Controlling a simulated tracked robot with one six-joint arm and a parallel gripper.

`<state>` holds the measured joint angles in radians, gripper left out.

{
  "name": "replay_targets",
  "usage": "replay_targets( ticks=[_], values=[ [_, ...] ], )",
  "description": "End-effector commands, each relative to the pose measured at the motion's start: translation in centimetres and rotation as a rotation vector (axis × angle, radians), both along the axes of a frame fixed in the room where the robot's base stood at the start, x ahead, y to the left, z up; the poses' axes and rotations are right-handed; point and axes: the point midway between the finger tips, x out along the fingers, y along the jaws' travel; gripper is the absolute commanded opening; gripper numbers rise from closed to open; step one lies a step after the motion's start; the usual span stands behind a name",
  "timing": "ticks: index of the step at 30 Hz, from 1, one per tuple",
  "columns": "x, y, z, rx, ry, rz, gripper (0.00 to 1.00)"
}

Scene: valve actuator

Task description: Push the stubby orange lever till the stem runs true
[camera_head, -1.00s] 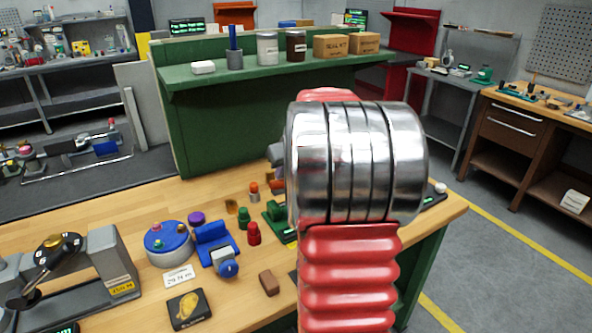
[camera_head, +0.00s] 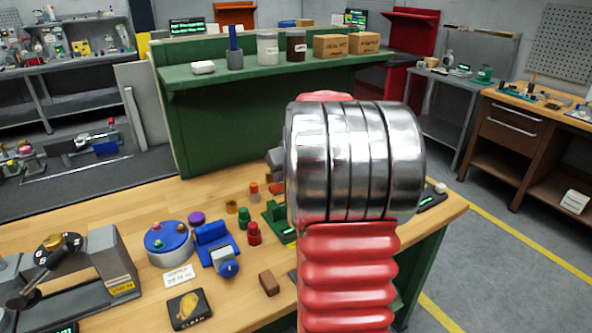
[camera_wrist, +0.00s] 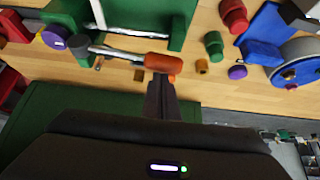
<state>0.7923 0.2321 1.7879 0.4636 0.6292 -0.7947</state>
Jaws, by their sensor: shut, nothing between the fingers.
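The stubby orange lever (camera_wrist: 163,63) shows in the wrist view as a short orange grip on a bright metal rod (camera_wrist: 118,53). The rod runs left to a dark hub with a purple end (camera_wrist: 80,42). My gripper (camera_wrist: 162,82) is shut and empty, its fingertips right beside the grip's lower side; I cannot tell whether they touch. A green fixture (camera_wrist: 152,40) stands beside the rod. In the head view my red and silver arm hides the lever and most of the actuator. I cannot make out the stem for certain.
In the head view, a green block (camera_head: 278,222), red knob (camera_head: 254,233), blue clamp (camera_head: 216,240) and blue round turntable (camera_head: 168,240) stand left of my arm. A brown block (camera_head: 269,282) lies nearer. A green shelf (camera_head: 260,72) stands behind the wooden bench (camera_head: 140,215).

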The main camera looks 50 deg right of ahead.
Motion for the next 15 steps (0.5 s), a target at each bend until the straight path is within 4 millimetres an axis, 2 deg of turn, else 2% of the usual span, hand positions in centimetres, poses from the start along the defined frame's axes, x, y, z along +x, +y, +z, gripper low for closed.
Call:
replay_targets(
  ticks=[15],
  values=[
    [0.02,0.12,-0.84,0.002,0.001,0.0,0.0]
  ],
)
